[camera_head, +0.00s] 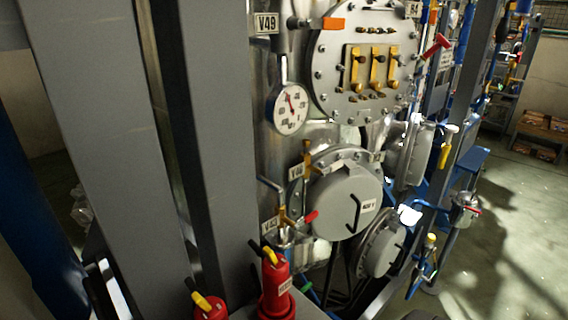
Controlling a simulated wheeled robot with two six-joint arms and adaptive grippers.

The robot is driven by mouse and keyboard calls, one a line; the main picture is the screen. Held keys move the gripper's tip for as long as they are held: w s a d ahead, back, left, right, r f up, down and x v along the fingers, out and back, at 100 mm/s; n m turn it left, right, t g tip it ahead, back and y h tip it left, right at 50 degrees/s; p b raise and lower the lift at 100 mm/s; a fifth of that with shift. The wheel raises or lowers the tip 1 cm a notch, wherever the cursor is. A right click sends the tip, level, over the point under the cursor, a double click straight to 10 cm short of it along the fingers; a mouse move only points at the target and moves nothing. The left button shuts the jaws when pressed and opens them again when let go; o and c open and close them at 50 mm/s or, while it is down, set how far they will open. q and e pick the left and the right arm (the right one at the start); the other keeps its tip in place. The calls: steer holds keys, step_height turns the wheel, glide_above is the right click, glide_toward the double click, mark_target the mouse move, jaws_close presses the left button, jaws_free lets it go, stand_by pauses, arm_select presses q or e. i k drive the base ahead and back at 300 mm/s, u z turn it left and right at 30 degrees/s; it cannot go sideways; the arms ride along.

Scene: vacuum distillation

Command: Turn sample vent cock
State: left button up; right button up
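Several small cocks sit on the steel vessel, and I cannot tell which one is the sample vent cock. One brass cock (307,152) stands upright near a small tag beside the round hatch. Another brass cock (283,216) with a bent grey pipe above it is at the lower left of the hatch, next to a tag (270,226). A red lever tip (311,216) shows close to its right. An orange handle (334,24) is near the top by the V49 tag (267,23). Neither of my grippers can be made out.
A dial gauge (290,108) hangs left of a bolted flange with brass fittings (375,70). The round hatch (346,201) juts out below. Grey posts (105,130) block the left. Red extinguishers (275,284) stand at the bottom. Open floor (505,230) lies right.

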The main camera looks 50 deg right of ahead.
mark_target(339, 163)
steer(key=k, duration=0.8)
steer(key=z, duration=0.9)
steer(key=i, duration=0.35)
steer(key=z, duration=0.05)
